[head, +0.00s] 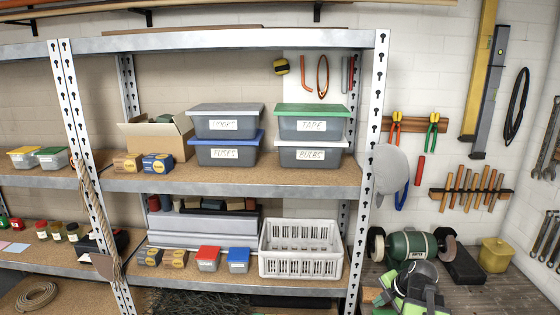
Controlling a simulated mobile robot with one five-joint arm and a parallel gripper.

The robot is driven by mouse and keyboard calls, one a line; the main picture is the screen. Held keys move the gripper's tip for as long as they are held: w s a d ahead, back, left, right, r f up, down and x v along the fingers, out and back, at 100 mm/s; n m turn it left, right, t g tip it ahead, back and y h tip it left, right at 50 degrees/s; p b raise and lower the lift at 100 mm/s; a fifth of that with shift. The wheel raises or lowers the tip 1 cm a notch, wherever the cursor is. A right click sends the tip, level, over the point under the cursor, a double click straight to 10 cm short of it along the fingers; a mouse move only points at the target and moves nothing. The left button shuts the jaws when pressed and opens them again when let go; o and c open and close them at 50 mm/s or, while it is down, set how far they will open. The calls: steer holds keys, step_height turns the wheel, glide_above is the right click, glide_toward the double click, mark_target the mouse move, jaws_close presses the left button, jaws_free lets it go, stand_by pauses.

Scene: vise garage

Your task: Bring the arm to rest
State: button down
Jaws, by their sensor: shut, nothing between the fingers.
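A grey, black and lime-green jointed shape (418,284) stands at the bottom edge, right of centre, in the head view. It looks like my own arm, bunched up close in front of the green bench grinder (412,245). It is cut off by the bottom edge. I cannot make out gripper fingers on it. I see nothing held there.
A metal shelf (240,180) with lidded bins, cartons and a white basket (300,250) fills the left and middle. Tools hang on the white wall at right. A yellow container (494,256) stands beyond the grinder.

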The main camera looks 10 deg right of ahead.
steer(key=w+a+f+g+y, duration=0.1)
steer(key=w+a, duration=0.2)
steer(key=a, duration=0.5)
steer(key=w+a+f, duration=0.1)
steer(key=w+a, duration=0.1)
steer(key=a, duration=0.6)
steer(key=a+f+m+g+b, duration=0.2)
steer(key=a, duration=1.1)
steer(key=s+a+m+g+h, duration=0.1)
steer(key=s+m, duration=0.2)
steer(key=m, duration=0.6)
steer(key=s+a+f+m+g+h, duration=0.1)
steer(key=s+a+m, duration=0.1)
steer(key=m, duration=0.7)
steer(key=shift+s+a+f+g, duration=0.15)
steer(key=shift+s+a+g, duration=0.15)
steer(key=shift+s, duration=0.15)
